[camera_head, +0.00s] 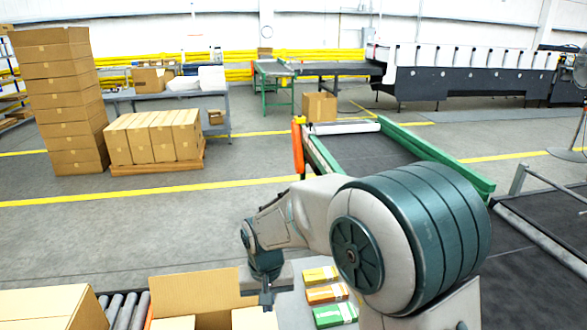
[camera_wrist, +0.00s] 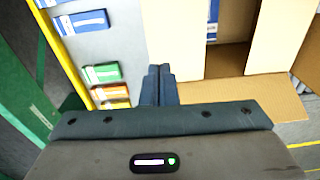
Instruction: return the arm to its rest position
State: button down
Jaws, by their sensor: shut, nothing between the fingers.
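My arm reaches forward and down across the lower middle of the head view. My gripper (camera_head: 266,295) hangs over the gap between an open cardboard box (camera_head: 195,290) and a pale surface with small packs. In the wrist view my gripper (camera_wrist: 159,72) is shut, its two fingers together with nothing between them. The open box (camera_wrist: 225,90) lies just right of the fingers, with its flaps spread. Part of its inside shows, with a blue and white pack in it at the top.
A yellow pack (camera_head: 320,274), an orange pack (camera_head: 327,293) and a green pack (camera_head: 335,314) lie right of the gripper. A roller conveyor (camera_head: 122,310) runs at lower left. A dark conveyor belt (camera_head: 372,158) with green rails lies ahead. Stacked cartons (camera_head: 62,100) stand at far left.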

jog(key=s+d+r+m+t, duration=0.1)
jog(key=s+d+r, duration=0.4)
jog(key=s+d, duration=0.3)
jog(key=s+d+r+t, duration=0.1)
jog(key=s+d+r, duration=0.4)
jog(key=s+d, duration=0.3)
jog(key=d, duration=0.4)
jog(key=shift+d+r+m+t, duration=0.25)
jog(key=shift+r+m+t, duration=0.1)
jog(key=shift+m+t, duration=0.05)
